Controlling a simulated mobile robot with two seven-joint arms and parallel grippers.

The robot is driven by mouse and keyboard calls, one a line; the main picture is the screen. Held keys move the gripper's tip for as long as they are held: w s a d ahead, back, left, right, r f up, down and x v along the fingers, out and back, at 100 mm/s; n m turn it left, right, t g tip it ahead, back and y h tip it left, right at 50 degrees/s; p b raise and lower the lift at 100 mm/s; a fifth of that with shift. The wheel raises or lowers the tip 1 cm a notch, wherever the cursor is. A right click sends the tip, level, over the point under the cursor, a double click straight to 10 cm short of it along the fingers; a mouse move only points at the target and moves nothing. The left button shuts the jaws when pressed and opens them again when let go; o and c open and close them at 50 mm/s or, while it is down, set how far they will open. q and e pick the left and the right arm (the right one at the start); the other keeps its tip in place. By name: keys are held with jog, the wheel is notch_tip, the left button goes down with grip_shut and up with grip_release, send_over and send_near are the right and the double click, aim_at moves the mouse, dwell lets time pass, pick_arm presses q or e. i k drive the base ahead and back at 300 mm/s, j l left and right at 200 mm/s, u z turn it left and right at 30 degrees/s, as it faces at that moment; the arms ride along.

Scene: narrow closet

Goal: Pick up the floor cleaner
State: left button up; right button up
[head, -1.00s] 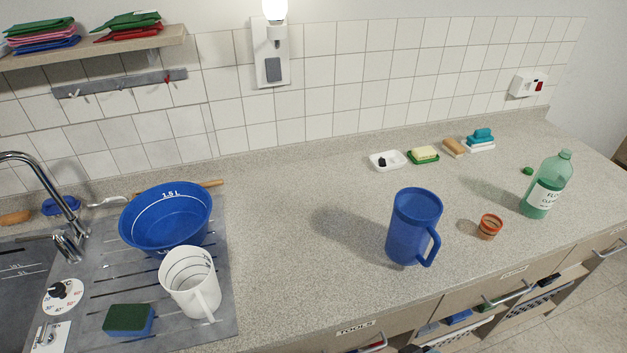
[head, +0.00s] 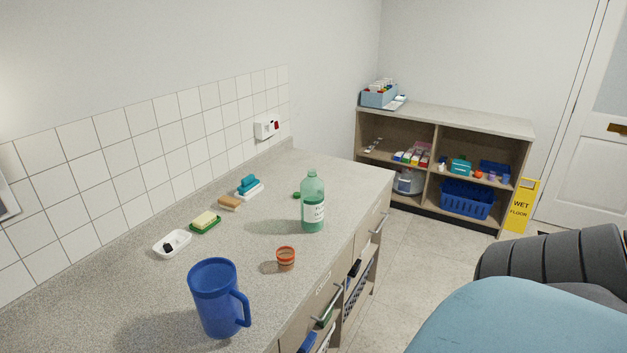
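The floor cleaner (head: 313,204) is a green translucent bottle with a white label, standing upright near the right front edge of the counter (head: 130,300). A small green cap-like piece (head: 298,195) lies on the counter just behind it, and the bottle's neck looks uncapped. Neither gripper shows in the head view.
A blue jug (head: 216,298) and an orange cup (head: 286,258) stand left of the bottle. A white dish (head: 172,244), sponges (head: 206,222) and a brush (head: 248,187) lie along the wall. Open floor (head: 410,250) leads to a shelf unit (head: 445,120) and a yellow wet-floor sign (head: 521,205).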

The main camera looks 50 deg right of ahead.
aim_at(312, 188)
jog(key=z, duration=1.7)
